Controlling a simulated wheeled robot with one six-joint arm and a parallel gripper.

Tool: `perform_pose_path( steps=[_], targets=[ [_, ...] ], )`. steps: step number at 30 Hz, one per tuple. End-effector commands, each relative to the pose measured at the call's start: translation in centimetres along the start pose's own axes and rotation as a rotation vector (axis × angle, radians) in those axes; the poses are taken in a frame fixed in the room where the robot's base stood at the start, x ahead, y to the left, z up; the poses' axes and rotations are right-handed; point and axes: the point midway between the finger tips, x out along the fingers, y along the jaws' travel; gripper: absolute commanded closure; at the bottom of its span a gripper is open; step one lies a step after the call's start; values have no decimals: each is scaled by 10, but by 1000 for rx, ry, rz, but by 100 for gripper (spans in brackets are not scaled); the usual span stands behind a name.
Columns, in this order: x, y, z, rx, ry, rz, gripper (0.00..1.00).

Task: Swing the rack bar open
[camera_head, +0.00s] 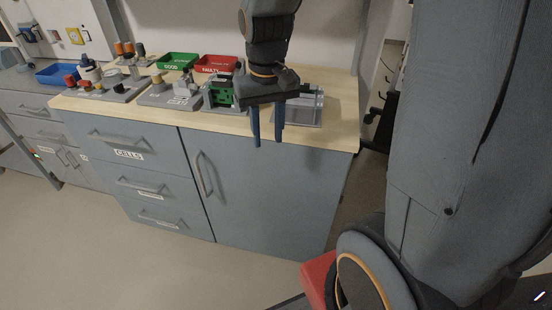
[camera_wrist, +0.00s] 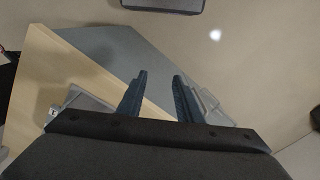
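No part can be clearly picked out as the rack bar. A grey box-like fixture with clear sides (camera_head: 305,108) stands at the right end of the wooden worktop, partly hidden behind my gripper. My gripper (camera_head: 267,142) points down in front of the worktop's front edge, just left of this fixture, with its two blue fingers apart and nothing between them. In the wrist view my gripper (camera_wrist: 160,75) is also open and empty.
The worktop (camera_head: 140,113) sits on a grey cabinet (camera_head: 265,190) with drawers and a handled door. A green bin (camera_head: 178,61), a red bin (camera_head: 216,63) and a green-fronted fixture (camera_head: 221,92) stand left of my gripper. The floor in front is clear.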

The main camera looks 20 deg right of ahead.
Motion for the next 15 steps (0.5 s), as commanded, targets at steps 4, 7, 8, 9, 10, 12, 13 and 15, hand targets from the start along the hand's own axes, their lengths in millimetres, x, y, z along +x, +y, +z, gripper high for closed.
perform_pose_path(
  steps=[4, 7, 8, 9, 10, 12, 13, 15],
  targets=[
    [12, 1, 24, -17, 1, 0, 68],
    [19, 2, 37, -25, 1, 0, 68],
    [20, 2, 40, -28, 1, 0, 68],
    [22, 3, 44, -31, 3, 0, 68],
    [24, 3, 46, -33, 2, 0, 68],
    [26, 3, 52, -37, 2, 0, 68],
    [27, 3, 53, -38, 2, 0, 68],
    [28, 3, 56, -40, 2, 0, 68]
  ],
)
